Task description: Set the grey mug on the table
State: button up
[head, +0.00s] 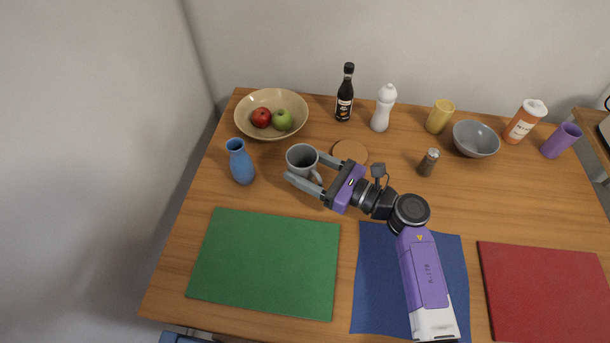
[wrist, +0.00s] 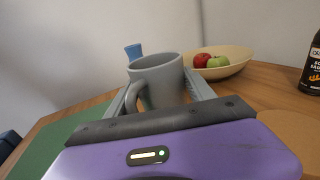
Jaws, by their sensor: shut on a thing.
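The grey mug (head: 301,156) is upright between the fingers of my gripper (head: 306,169), left of the middle of the wooden table (head: 375,202). In the wrist view the mug (wrist: 160,80) stands between the two grey fingers, with its handle toward my palm. My gripper is shut on the mug. Whether the mug's base touches the table cannot be told, as the fingers and palm hide its lower part.
A blue vase (head: 241,163) stands left of the mug, and a fruit bowl (head: 271,98) behind it. A brown coaster (head: 350,151) lies close on the right. A green mat (head: 265,262) lies in front. Bare wood lies between mug and vase.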

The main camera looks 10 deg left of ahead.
aim_at(307, 176)
jog(key=shift+f+b, duration=0.3)
jog(key=shift+f, duration=1.5)
jog(key=shift+f, duration=0.2)
jog(key=o, duration=1.6)
jog(key=shift+r, duration=0.2)
jog(key=shift+s+d, duration=0.1)
jog(key=shift+d, duration=0.15)
jog(key=p+v, duration=0.1)
jog(key=v, duration=1)
jog(key=shift+s+d+p, duration=0.15)
jog(key=shift+d+p, duration=0.05)
jog(key=shift+p, duration=0.15)
jog(key=shift+m, duration=0.3)
